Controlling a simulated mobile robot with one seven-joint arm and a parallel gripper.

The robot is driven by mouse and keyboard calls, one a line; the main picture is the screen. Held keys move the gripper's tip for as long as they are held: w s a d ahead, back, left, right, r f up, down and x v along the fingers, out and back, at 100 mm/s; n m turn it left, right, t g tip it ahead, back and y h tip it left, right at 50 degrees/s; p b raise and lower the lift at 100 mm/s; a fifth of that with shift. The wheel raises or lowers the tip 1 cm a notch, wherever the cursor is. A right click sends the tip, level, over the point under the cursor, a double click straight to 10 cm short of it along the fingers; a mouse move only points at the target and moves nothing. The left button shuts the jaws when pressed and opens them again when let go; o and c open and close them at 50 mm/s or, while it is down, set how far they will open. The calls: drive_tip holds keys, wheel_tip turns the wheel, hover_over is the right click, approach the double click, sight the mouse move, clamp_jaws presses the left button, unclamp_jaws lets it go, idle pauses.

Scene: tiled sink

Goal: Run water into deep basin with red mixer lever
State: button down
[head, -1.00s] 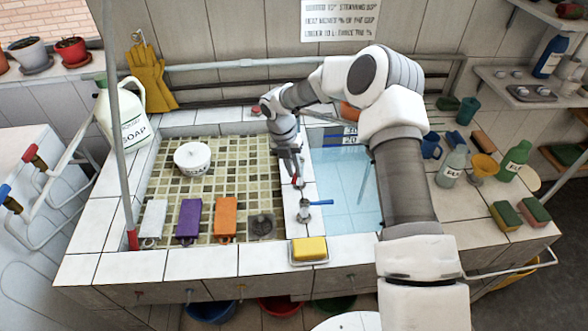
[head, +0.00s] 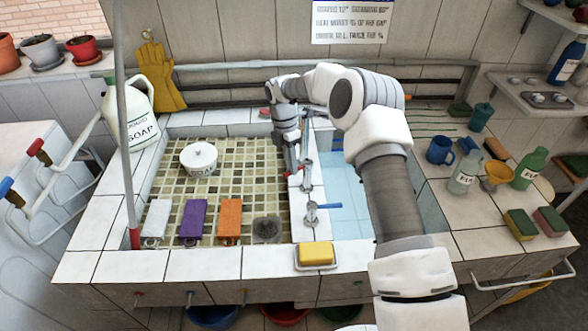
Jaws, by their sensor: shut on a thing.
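The red mixer lever (head: 287,174) shows as a small red bit at the tips of my gripper (head: 290,169), above the tiled divider. My gripper points down and is shut on the lever, hiding most of it. The metal mixer body (head: 307,176) stands just right of it. A second mixer with a blue lever (head: 329,206) stands nearer on the same divider. The deep basin (head: 350,218), with pale blue inside, lies right of the divider. My arm hides much of it, and I cannot make out a running stream.
The shallow mosaic basin (head: 246,180) on the left holds a white soap pot (head: 199,158) and white, purple and orange blocks. A yellow sponge (head: 316,253) lies on the front rim. Bottles, a blue mug (head: 440,150) and sponges stand on the right counter.

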drive_tip(key=shift+w+a+m, duration=0.2)
drive_tip(key=shift+w+m, duration=0.3)
drive_tip(key=shift+m, duration=0.4)
drive_tip(key=c, duration=0.8)
unclamp_jaws()
drive_tip(key=shift+c, duration=0.2)
drive_tip(key=shift+r, duration=0.1)
drive_tip(key=w+a+r+p, duration=0.1)
drive_tip(key=w+r, duration=0.2)
drive_tip(key=r, duration=1.4)
drive_tip(key=shift+a, duration=0.2)
